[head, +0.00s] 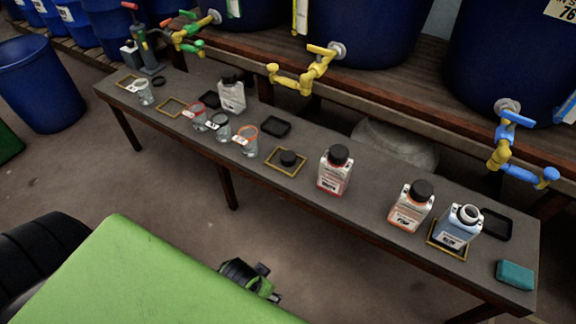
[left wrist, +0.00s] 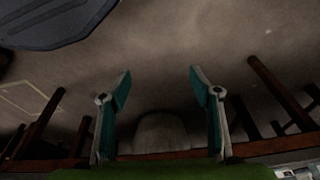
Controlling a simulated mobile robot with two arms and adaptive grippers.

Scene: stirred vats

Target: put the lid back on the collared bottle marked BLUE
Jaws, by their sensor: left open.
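The open bottle (head: 460,226) with pale blue contents, a bare white neck and an unreadable label stands upright at the right of the bench, in a yellow-edged square. A loose black lid (head: 289,158) lies in another yellow-edged square (head: 273,167) near the bench's middle. My left gripper (left wrist: 158,85) is open and empty in the left wrist view, its teal-padded fingers apart over floor and bench legs. In the head view a dark part of it (head: 252,278) shows low in front of the bench, well away from lid and bottle. My right gripper is not in view.
Black-capped bottles stand on the bench: red (head: 335,171), orange (head: 410,206) and clear (head: 231,95). Several glass beakers (head: 246,141) stand left of the lid. A teal sponge (head: 515,274) lies at the right end. Yellow (head: 305,72) and blue (head: 510,160) taps overhang the back.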

